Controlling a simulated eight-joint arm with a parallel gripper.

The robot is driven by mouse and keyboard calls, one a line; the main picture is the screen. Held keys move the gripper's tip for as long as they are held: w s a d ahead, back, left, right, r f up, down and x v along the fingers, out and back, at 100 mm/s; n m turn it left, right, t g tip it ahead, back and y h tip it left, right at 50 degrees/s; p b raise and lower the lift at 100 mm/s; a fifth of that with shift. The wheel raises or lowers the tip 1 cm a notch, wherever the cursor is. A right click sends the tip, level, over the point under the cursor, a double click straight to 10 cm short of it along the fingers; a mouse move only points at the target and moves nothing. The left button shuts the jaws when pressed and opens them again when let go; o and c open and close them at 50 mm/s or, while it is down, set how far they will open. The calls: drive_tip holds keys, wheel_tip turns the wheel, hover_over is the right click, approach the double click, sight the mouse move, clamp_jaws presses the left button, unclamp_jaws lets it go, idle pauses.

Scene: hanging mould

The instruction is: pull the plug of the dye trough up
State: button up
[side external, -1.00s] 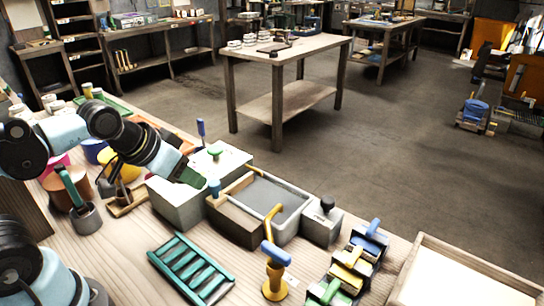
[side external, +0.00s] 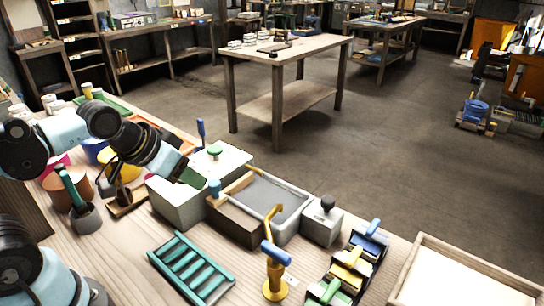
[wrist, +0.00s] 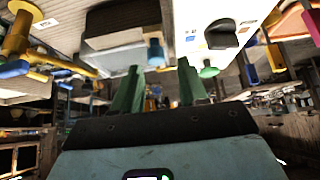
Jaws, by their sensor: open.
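The dye trough (side external: 292,232) is a pale open basin with a grey surface inside and a brown wooden block (side external: 232,219) at its near left side. A blue knob (side external: 214,187) stands upright at the trough's left corner; it also shows in the wrist view (wrist: 155,52). I cannot tell for certain that this knob is the plug. My gripper (side external: 192,178) is over the pale block, left of the blue knob and apart from it. In the wrist view its green fingers (wrist: 160,88) are spread with nothing between them.
The pale block (side external: 175,205) carries a green knob (side external: 214,150). A grey block with a black knob (side external: 327,203) adjoins the trough's right end. A yellow stand with a blue handle (side external: 275,255) and a green rack (side external: 190,268) are in front. A wooden tray (side external: 425,250) lies right.

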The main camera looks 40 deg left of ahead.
drive_tip(key=shift+o, duration=1.3)
wheel_tip(320, 180, up, 7)
drive_tip(key=m+g, duration=0.7)
drive_tip(key=m, duration=0.2)
hover_over(328, 199)
wheel_tip(328, 199, down, 12)
clamp_jaws()
